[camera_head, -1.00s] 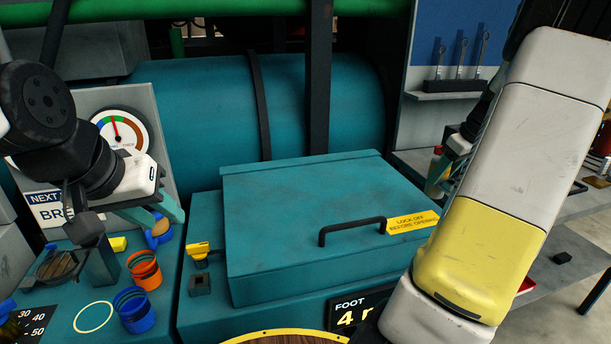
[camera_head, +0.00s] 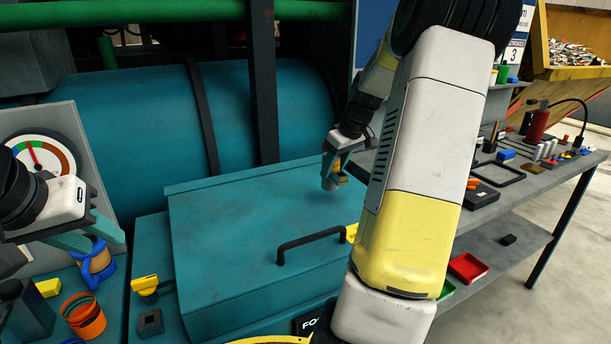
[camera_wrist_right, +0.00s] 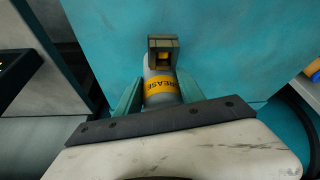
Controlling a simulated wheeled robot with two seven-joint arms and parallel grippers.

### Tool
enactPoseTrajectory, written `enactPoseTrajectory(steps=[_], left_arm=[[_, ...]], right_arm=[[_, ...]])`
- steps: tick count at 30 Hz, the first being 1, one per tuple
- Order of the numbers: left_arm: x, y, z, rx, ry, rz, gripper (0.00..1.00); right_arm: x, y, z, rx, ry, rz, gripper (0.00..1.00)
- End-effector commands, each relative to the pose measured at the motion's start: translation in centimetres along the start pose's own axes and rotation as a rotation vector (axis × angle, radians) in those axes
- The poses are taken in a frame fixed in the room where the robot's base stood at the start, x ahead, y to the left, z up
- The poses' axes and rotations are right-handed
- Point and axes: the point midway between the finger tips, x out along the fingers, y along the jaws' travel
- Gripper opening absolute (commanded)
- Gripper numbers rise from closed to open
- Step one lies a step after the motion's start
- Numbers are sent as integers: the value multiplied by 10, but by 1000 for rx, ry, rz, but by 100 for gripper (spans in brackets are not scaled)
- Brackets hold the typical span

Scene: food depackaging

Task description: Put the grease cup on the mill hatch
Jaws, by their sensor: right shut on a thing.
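The grease cup (camera_wrist_right: 162,92) is a grey cylinder with a yellow label reading "REASE" and a squared end with a yellow centre. My right gripper (camera_wrist_right: 158,92) is shut on it. In the head view my right gripper (camera_head: 333,165) holds the cup (camera_head: 338,181) over the far right part of the mill hatch (camera_head: 235,220). The hatch is a closed teal lid with a black bar handle (camera_head: 312,243). Whether the cup touches the lid is unclear. My left gripper (camera_head: 92,238) is at the left, near a blue-banded tan cup (camera_head: 95,262); its jaw opening is unclear.
A yellow latch (camera_head: 145,285) and an orange cup (camera_head: 84,316) are left of the hatch. A dial gauge (camera_head: 38,160) stands behind my left gripper. A grey bench (camera_head: 515,195) with tools and a red tray (camera_head: 467,268) is at the right. The lid's middle is clear.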

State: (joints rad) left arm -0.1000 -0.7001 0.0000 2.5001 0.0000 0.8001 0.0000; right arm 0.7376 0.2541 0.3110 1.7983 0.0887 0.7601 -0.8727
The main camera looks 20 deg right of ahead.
Motion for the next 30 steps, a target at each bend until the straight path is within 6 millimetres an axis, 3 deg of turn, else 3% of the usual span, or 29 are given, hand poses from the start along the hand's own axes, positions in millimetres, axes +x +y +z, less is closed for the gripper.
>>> enactPoseTrajectory(steps=[7,13,24,25,27,30], left_arm=[[0,0,0,0,0,0,36],[0,0,0,0,0,0,36],[0,0,0,0,0,0,36],[0,0,0,0,0,0,36],[0,0,0,0,0,0,36],[0,0,0,0,0,0,36]], right_arm=[[8,-11,-14,-3,2,1,0],[37,-10,1,2,0,0,0],[41,-9,2,1,2,2,0],[41,-9,2,1,1,1,51],[41,-9,2,1,1,1,65],[41,-9,2,1,1,1,67]])
